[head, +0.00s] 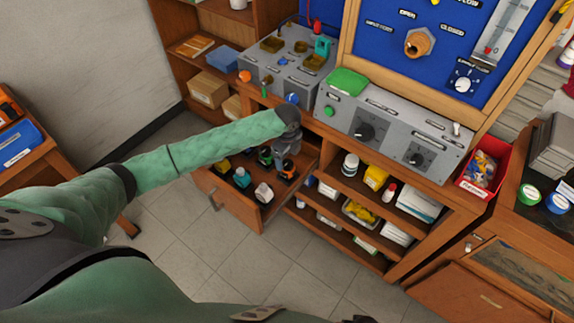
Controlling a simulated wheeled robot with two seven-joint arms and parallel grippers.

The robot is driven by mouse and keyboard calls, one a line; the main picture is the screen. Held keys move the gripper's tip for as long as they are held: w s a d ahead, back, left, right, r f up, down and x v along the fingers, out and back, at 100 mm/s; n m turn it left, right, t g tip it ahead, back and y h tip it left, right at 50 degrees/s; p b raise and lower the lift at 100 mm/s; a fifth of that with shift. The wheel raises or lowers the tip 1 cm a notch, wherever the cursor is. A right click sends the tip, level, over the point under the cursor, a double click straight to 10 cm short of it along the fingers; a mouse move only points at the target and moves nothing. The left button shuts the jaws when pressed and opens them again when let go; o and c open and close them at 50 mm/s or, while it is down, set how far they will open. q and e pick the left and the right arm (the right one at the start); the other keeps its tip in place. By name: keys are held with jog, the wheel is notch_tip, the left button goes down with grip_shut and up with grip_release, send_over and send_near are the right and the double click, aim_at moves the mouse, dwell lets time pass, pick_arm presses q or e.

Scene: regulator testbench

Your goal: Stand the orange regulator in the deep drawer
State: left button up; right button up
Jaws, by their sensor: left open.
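The deep drawer (232,206) is pulled out below the bench, with several small regulator-like items standing in it. An item with orange on a dark body (288,171), which looks like the orange regulator, stands in the drawer's right part. My left gripper (284,160) points down over that part, directly at this item. It is open, and no grip on anything shows; the gripper and wrist hide part of the drawer's back. My right gripper is not in view.
Yellow (222,166), teal (241,177) and white (264,193) items share the drawer. A grey test unit (290,65) and control panel (390,128) sit on the bench above. Open shelves (350,215) with boxes and bottles are to the right. The floor in front is clear.

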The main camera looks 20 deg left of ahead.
pick_arm(q)
notch_tip(320, 180, up, 7)
jog(key=b, duration=0.1)
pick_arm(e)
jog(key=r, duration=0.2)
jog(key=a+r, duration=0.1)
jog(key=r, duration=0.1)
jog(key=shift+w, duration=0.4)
